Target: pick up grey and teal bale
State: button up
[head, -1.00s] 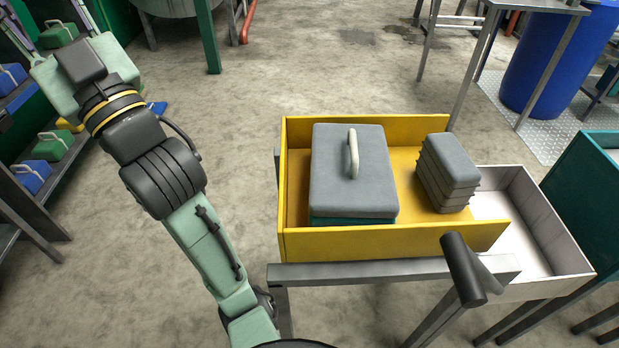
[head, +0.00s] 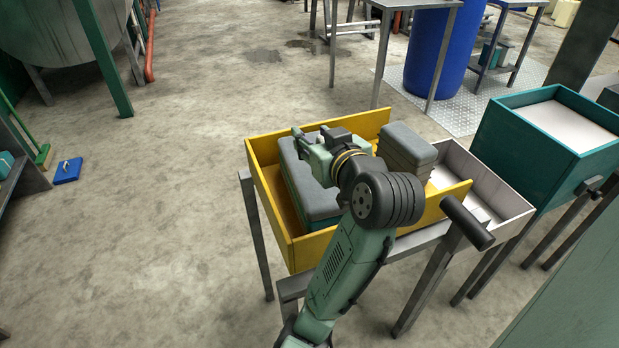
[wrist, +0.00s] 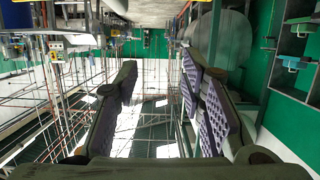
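The grey and teal bale (head: 308,196) sits in the left part of the yellow tray (head: 272,217). It is a large block, grey on top with teal low on its side. My gripper (head: 304,143) is over the bale in the head view, and my arm covers the bale's right part and its handle. I cannot tell how high the gripper is above it. In the wrist view my gripper (wrist: 165,88) has its two purple-padded fingers well apart, with nothing between them. It points out across the room, and the bale does not show there.
A stack of grey slabs (head: 407,143) stands in the tray's right part, close to my arm. A white tray (head: 510,195) adjoins on the right, with a teal bin (head: 532,137) beyond. A blue barrel (head: 440,55) stands behind.

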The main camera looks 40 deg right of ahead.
jog(key=shift+m+g+h, duration=0.3)
jog(key=shift+m+g, duration=0.3)
jog(key=shift+g, duration=0.2)
jog(key=s+d+f, duration=0.1)
jog(key=s, duration=0.1)
jog(key=s+d+f, duration=0.1)
jog(key=s, duration=0.1)
jog(key=s+d+f, duration=0.1)
jog(key=s, duration=0.1)
jog(key=shift+d, duration=0.25)
jog(key=x, duration=0.5)
jog(key=shift+w+f, duration=0.2)
jog(key=shift+f, duration=0.05)
jog(key=x, duration=0.1)
jog(key=b+x, duration=0.1)
jog(key=x, duration=0.3)
jog(key=shift+a+f, duration=0.2)
jog(key=shift+a, duration=0.15)
jog(key=shift+w+r, duration=0.1)
grip_shut()
jog(key=shift+r, duration=0.15)
